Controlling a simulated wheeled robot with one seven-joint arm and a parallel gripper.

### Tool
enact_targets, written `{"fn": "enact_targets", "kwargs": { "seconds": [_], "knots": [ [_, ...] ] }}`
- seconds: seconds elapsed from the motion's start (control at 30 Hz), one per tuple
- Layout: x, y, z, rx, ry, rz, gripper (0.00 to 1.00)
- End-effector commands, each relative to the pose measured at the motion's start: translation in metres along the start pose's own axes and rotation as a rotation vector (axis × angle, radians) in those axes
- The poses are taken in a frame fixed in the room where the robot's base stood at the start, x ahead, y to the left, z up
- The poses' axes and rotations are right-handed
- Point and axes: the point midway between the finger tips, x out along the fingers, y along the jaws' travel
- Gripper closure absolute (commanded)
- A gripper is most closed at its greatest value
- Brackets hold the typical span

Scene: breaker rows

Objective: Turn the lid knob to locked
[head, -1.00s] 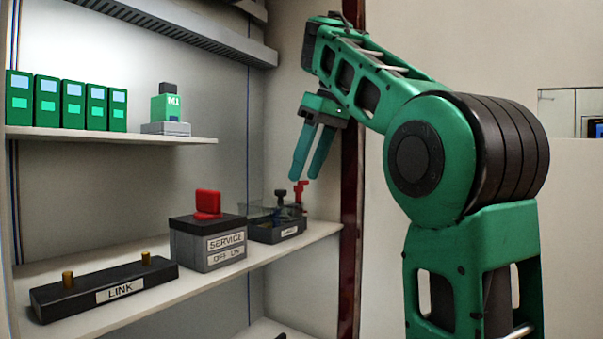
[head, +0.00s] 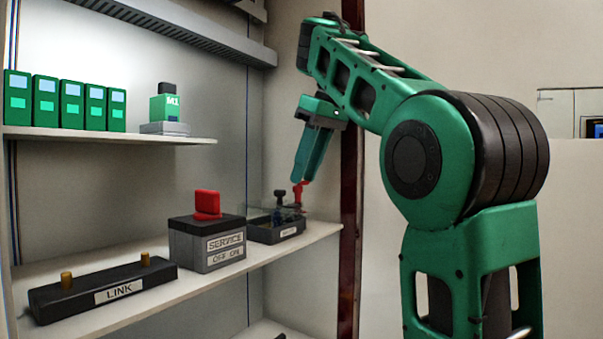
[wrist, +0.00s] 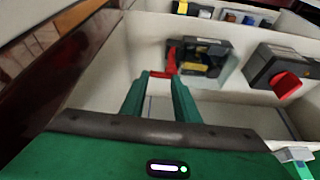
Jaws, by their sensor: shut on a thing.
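The small dark box (head: 276,233) stands on the middle shelf, with a see-through cover over or beside it. A red knob (head: 299,193) rises at its right end, with a black knob (head: 280,194) beside it. In the wrist view the red knob (wrist: 164,70) shows between and just beyond my fingertips. My gripper (head: 300,180) points down and is shut on the red knob; it also shows in the wrist view (wrist: 160,76). The fingertips hide part of the knob. I cannot read the box's label or tell the knob's setting.
Left of the box stands the SERVICE box (head: 207,244) with a red switch (head: 207,205). Farther left is the black LINK block (head: 103,289) with two brass posts. Green modules (head: 65,103) stand on the upper shelf. A dark red post (head: 350,230) edges the cabinet close to my arm.

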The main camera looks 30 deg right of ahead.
Motion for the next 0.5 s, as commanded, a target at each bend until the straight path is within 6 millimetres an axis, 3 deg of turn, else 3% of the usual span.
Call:
{"fn": "enact_targets", "kwargs": {
  "seconds": [0.5],
  "knots": [
    [-0.0024,-0.0072,0.0064,0.328,-0.001,0.138,0.94]
  ]
}}
